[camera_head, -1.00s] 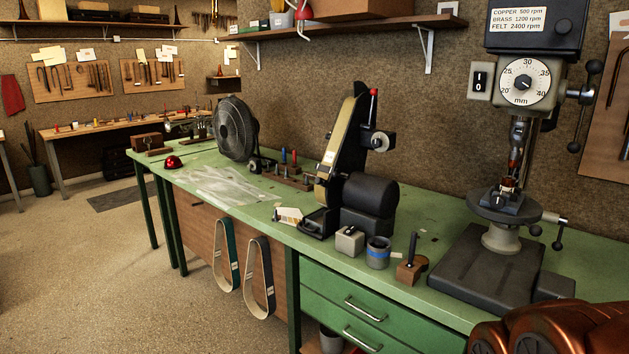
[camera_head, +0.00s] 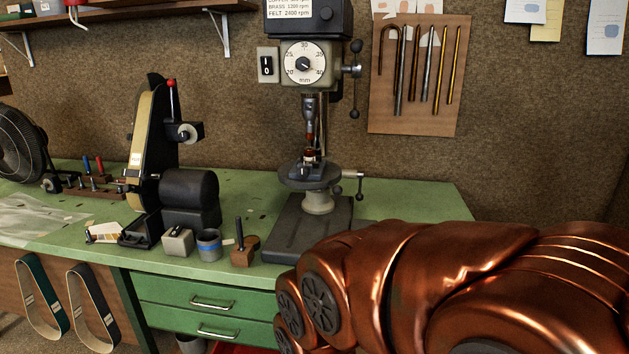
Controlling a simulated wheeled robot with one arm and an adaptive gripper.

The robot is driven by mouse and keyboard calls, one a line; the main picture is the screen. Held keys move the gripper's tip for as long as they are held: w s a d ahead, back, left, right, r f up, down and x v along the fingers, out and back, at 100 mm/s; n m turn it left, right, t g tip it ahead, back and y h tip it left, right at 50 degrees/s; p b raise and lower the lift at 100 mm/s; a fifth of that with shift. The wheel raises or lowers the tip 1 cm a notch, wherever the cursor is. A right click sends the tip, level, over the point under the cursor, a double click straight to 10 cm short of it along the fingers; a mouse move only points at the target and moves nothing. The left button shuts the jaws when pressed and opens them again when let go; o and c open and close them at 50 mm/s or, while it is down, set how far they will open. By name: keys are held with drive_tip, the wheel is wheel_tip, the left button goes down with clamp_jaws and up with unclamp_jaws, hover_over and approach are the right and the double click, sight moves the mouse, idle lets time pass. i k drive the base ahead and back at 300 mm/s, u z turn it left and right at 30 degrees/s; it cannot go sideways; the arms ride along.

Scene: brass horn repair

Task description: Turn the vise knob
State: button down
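The drill press (camera_head: 306,62) stands on the green bench near the middle of the view. A small dark vise (camera_head: 306,170) sits on its round table (camera_head: 288,181), holding a small reddish-brown piece under the chuck (camera_head: 310,112). The vise is too small here to make out its knob clearly. A handle with a dark ball end (camera_head: 360,184) sticks out to the right below the round table. My copper-coloured arm fills the lower right and covers the bench's front right part. My gripper is not in view.
A fan (camera_head: 20,148) stands far left. The bench right of the press looks clear.

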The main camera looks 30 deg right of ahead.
sight(303, 172)
drive_tip(key=z, duration=2.35)
drive_tip(key=k, duration=1.2)
drive_tip(key=u, duration=2.2)
drive_tip(key=i, duration=0.5)
